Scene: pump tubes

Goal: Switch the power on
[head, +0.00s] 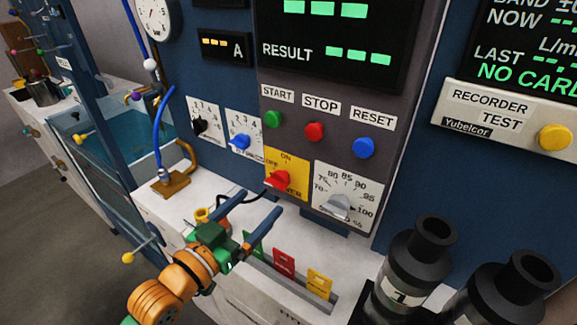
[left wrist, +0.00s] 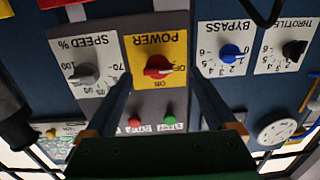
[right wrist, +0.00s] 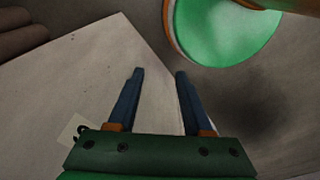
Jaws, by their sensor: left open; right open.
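The red power knob (head: 279,180) sits on a yellow plate (head: 298,178) marked OFF and ON, low on the grey panel. Its pointer appears to lie toward OFF. My left gripper (head: 260,203) is open and empty, in front of and below the knob. In the left wrist view, upside down, the red knob (left wrist: 158,67) shows between the spread fingers of my left gripper (left wrist: 160,82), apart from them. My right gripper (right wrist: 159,73) is open and empty over a pale surface; it is outside the head view.
A bypass knob (head: 240,141) is left of the power plate and a speed knob (head: 340,204) right of it. START, STOP and RESET buttons (head: 314,131) are above. Coloured cards (head: 284,262) stand in a slot below, and dark pump cylinders (head: 408,270) stand at the right.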

